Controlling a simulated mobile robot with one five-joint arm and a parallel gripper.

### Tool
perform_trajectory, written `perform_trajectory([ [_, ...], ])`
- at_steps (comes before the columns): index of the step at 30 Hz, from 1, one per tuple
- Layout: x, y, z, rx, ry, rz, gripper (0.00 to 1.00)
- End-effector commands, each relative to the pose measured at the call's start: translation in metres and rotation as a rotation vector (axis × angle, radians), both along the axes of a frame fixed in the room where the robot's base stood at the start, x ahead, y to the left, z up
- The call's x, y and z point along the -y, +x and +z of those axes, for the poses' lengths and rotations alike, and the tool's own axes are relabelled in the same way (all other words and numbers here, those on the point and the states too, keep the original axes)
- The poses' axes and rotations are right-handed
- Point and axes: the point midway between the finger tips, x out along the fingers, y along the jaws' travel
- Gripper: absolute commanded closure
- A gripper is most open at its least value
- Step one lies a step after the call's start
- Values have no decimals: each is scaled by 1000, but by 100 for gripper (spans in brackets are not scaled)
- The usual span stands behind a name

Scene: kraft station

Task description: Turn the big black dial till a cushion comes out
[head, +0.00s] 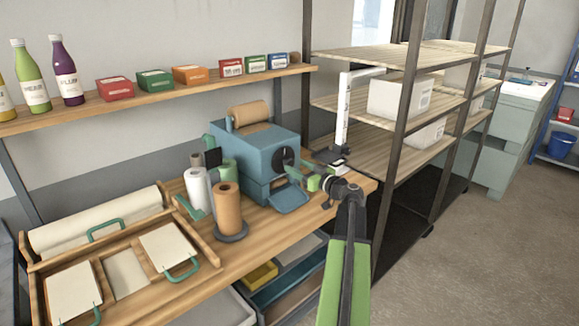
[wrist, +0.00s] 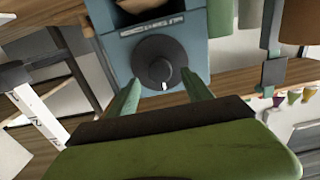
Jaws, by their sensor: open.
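The big black dial (wrist: 160,63) is on the front face of a blue machine (head: 252,152). In the wrist view it is round with a small white mark near its lower edge. In the head view the dial (head: 281,157) is partly hidden behind my gripper (head: 305,176). In the wrist view my gripper's green fingers (wrist: 160,98) are spread, one on each side below the dial, with nothing between them. Whether they touch the dial cannot be told. A brown paper roll (head: 250,112) sits on top of the machine. A blue tray (head: 290,198) sticks out at its lower front. No cushion shows.
Paper rolls (head: 228,207) stand left of the machine on the wooden bench (head: 240,255). A white upright measuring post (head: 342,115) stands to its right, near a shelf rack (head: 400,130) with white boxes. A wooden tray (head: 125,270) holds boards at the left.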

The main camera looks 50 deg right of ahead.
Motion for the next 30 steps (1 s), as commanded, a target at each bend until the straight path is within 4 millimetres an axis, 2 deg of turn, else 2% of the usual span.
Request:
perform_trajectory([
  [1,1,12,0,0,0,3,41],
  [6,2,32,0,0,0,2,41],
  [16,3,35,0,0,0,0,41],
  [30,3,35,0,0,0,0,100],
])
